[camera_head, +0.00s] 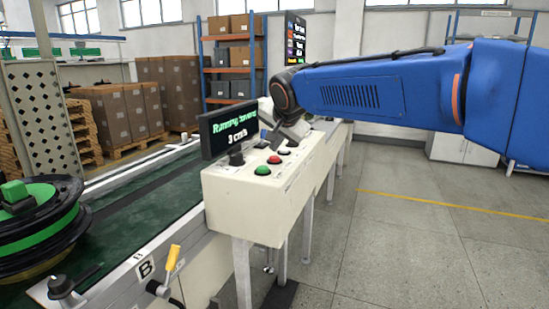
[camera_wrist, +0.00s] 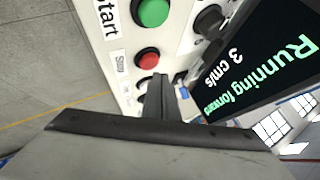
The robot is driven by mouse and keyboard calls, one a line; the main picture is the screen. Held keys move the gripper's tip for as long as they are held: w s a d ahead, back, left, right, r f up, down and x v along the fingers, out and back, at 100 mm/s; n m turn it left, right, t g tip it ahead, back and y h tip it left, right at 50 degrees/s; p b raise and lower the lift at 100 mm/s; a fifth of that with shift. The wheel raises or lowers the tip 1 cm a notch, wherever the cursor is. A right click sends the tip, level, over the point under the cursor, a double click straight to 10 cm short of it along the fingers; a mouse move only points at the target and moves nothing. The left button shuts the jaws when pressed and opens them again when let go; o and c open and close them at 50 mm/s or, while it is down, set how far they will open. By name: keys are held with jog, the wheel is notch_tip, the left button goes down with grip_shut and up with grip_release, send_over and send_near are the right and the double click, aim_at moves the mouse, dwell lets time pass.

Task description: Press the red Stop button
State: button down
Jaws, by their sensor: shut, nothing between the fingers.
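The red Stop button (camera_wrist: 147,60) sits in a black ring on the cream control panel, beside a "Stop" label in the wrist view. In the head view the red button (camera_head: 274,160) lies behind the green button (camera_head: 262,170). My gripper (camera_wrist: 162,82) is shut and empty. Its tips are over the panel just beside the red button, near another dark-ringed control, and appear apart from the red button. In the head view my gripper (camera_head: 278,140) is partly lost against the panel and arm; its exact height above the panel cannot be told.
The green Start button (camera_wrist: 153,12) is close to the red one. A black knob (camera_head: 236,157) and a display (camera_head: 229,129) reading "Running forward", 3 cm/s, stand on the panel's left side. A green conveyor (camera_head: 140,195) runs alongside, carrying a black and green hub (camera_head: 40,225).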

aim_at(275, 158)
jog(key=shift+f, duration=0.15)
jog(key=shift+f, duration=0.25)
jog(key=shift+f, duration=0.6)
dwell(0.8)
jog(key=shift+r, duration=1)
jog(key=shift+r, duration=2.5)
